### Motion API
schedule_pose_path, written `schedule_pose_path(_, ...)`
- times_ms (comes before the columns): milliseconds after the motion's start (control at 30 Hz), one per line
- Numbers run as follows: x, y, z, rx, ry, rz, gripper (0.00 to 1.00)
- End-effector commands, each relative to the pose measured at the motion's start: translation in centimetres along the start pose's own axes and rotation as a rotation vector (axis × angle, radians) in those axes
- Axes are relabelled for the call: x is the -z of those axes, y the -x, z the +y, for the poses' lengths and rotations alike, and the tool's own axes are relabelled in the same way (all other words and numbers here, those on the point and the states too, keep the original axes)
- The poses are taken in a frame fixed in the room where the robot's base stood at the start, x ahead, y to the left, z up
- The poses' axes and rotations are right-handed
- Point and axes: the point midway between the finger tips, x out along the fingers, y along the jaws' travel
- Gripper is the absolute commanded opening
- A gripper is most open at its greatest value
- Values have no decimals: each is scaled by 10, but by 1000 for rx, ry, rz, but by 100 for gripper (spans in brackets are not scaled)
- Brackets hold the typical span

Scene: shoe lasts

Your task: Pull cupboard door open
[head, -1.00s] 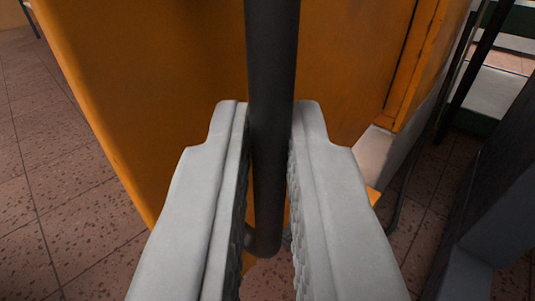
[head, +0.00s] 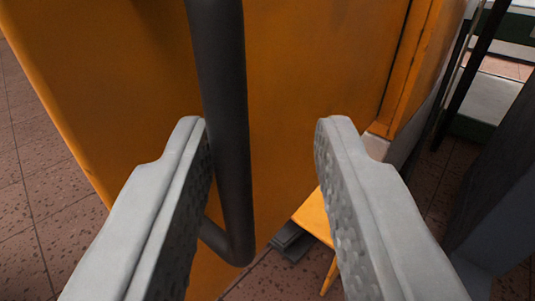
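The orange cupboard door (head: 300,70) fills the upper middle of the head view. Its dark grey bar handle (head: 228,110) runs down the door and bends back to the door at its lower end. My gripper (head: 262,125) is open, with one pale grey finger on each side of the handle. The handle lies close to the left finger, and a wide gap separates it from the right finger. I cannot tell whether the left finger touches it. The top of the handle is out of view.
An orange frame edge (head: 408,70) stands right of the door. A small yellow-orange piece (head: 315,218) and a grey flat object (head: 291,243) show below, between the fingers. A dark panel (head: 495,190) stands at the right. Tiled floor (head: 45,200) is clear at the left.

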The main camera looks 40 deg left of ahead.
Motion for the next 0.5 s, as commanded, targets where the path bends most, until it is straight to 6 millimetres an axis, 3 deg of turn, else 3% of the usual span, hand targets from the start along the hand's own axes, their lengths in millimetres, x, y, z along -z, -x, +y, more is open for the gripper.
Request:
schedule_pose_path(267, 0, 19, 0, -3, 0, 0, 32)
schedule_pose_path(500, 0, 65, 1, -3, 0, 0, 32)
